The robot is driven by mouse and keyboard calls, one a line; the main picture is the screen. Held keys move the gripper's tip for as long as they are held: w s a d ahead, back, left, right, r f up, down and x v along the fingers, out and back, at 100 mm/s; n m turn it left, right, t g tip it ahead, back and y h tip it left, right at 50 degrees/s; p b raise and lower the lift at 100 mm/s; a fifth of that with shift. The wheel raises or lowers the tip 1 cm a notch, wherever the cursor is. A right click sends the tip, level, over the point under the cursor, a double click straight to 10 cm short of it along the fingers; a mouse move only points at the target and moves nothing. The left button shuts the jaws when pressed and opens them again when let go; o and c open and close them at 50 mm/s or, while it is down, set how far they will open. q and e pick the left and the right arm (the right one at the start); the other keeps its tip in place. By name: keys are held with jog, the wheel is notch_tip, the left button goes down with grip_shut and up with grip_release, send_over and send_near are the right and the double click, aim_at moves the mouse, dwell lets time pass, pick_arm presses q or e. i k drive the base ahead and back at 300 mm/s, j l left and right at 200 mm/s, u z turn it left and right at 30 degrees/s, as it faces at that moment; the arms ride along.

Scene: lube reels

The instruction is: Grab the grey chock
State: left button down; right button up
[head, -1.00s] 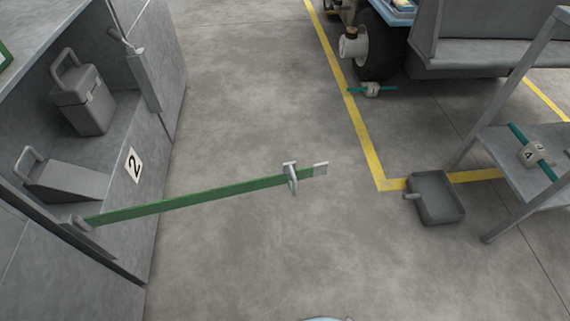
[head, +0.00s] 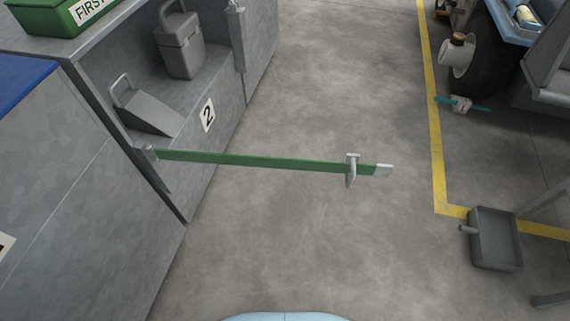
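The grey chock (head: 147,110) is a wedge with a loop handle at its left end. It sits in the open grey bay marked 2, on the left of the head view. A green strap or bar (head: 260,162) runs from a post at the bay's front edge out to the right, with a grey latch piece (head: 352,169) near its far end. Neither of my grippers shows in the head view.
A grey lidded can (head: 180,45) stands behind the chock in the bay. A green first-aid box (head: 60,14) is on top of the cabinet. A grey tray (head: 496,239) lies on the floor at right, near the yellow line (head: 437,150) and a wheeled vehicle. The middle floor is clear.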

aim_at(138, 109)
jog(key=i+l+u, duration=0.15)
jog(key=u, duration=0.25)
jog(key=i+l+u, duration=0.25)
jog(key=u, duration=0.15)
jog(key=i+l+u, duration=0.25)
jog(key=u, duration=0.15)
jog(key=i+l+u, duration=0.1)
jog(key=l+u, duration=0.3)
